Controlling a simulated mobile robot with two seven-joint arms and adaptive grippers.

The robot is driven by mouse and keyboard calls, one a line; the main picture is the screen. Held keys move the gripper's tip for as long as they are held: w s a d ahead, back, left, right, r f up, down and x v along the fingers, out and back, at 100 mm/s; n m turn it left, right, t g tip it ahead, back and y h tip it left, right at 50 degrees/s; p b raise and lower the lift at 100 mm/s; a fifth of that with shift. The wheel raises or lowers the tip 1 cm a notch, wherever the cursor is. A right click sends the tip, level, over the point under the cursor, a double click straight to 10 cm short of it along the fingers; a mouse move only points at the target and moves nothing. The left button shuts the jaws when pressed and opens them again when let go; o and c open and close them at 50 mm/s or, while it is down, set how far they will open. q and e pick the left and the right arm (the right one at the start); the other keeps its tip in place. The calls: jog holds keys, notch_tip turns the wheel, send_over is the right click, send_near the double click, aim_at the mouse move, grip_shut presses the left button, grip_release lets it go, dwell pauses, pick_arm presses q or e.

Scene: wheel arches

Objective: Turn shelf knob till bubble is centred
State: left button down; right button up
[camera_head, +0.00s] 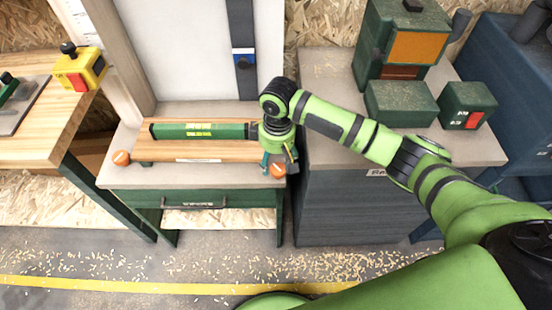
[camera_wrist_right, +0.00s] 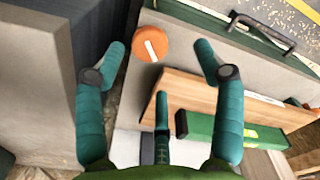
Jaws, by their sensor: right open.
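A wooden shelf (camera_head: 215,154) lies on the bench, with an orange knob at each front corner: a left knob (camera_head: 121,157) and a right knob (camera_head: 278,171). The right knob (camera_wrist_right: 151,44) carries a white stripe, slanted in the right wrist view. A green spirit level (camera_head: 200,131) lies along the shelf. It also shows in the right wrist view (camera_wrist_right: 232,134) with a yellowish vial; its bubble cannot be made out. My right gripper (camera_wrist_right: 160,50) is open, its teal fingertips on either side of the right knob and apart from it. My left gripper is out of view.
A drawer with a grey handle (camera_head: 195,205) is under the shelf. A dark cabinet (camera_head: 345,205) stands at the right, with green boxes (camera_head: 400,103) on top. A wooden bench (camera_head: 35,125) with a yellow switch box (camera_head: 80,68) is at the left.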

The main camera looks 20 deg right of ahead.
aim_at(278, 169)
jog(key=shift+w+d+r, duration=0.45)
jog(key=shift+w+d+f, duration=0.1)
jog(key=shift+w+f, duration=0.05)
notch_tip(278, 169, down, 7)
jog(key=shift+r+p, duration=0.2)
jog(key=shift+p, duration=0.15)
jog(key=c, duration=1.1)
